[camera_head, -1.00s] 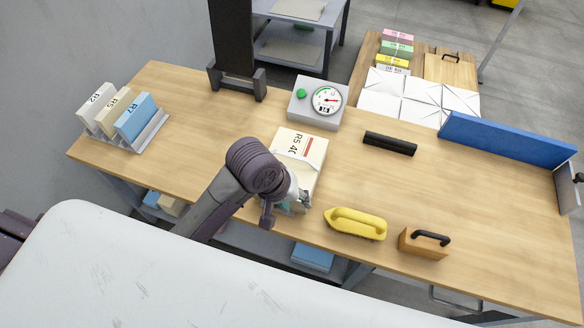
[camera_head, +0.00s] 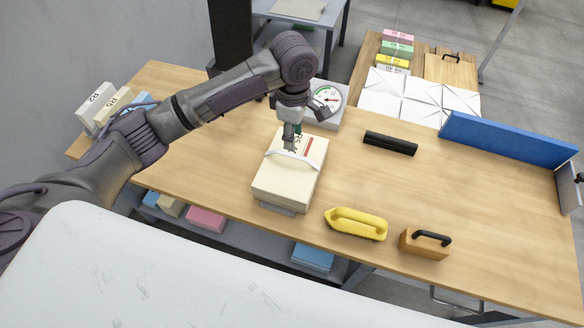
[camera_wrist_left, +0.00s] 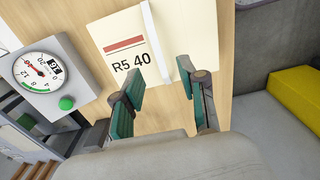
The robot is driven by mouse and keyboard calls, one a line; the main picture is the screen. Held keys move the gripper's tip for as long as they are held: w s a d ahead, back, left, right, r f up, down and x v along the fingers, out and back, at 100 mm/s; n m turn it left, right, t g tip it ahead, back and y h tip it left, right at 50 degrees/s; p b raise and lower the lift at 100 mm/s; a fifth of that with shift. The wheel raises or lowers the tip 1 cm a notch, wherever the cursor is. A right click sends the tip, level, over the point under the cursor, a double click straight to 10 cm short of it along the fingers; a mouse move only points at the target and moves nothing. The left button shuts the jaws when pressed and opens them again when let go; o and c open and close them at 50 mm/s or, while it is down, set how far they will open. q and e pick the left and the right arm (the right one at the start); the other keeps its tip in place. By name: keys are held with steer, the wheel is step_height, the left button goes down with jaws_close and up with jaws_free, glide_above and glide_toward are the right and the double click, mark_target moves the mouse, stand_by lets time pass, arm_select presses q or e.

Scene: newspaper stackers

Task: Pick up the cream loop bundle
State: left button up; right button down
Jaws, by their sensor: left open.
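The cream loop bundle (camera_head: 285,185) lies on the wooden table near its front edge, on a small grey support. A white strap loop (camera_head: 293,159) crosses its top. In the left wrist view the bundle (camera_wrist_left: 178,30) shows a red bar and the print "R5 40", with the white strap (camera_wrist_left: 152,32) beside it. My left gripper (camera_head: 290,143) is over the bundle's far part, close to the strap. In the left wrist view its teal fingers (camera_wrist_left: 159,75) are apart with nothing between them. I cannot tell whether the fingertips touch the bundle. My right gripper is not in view.
A dial scale (camera_head: 328,98) stands just behind the bundle. A rack of bundles (camera_head: 98,105) stands at left, partly behind my arm.

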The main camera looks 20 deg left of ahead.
mark_target(292, 155)
arm_select(q)
steer(key=f, duration=0.6)
steer(key=f+b, duration=0.1)
steer(key=f, duration=0.2)
steer(key=shift+w+a+f, duration=0.15)
steer(key=shift+a+f, duration=0.1)
jaws_close()
steer(key=shift+w+r, duration=0.15)
steer(key=shift+r, duration=0.05)
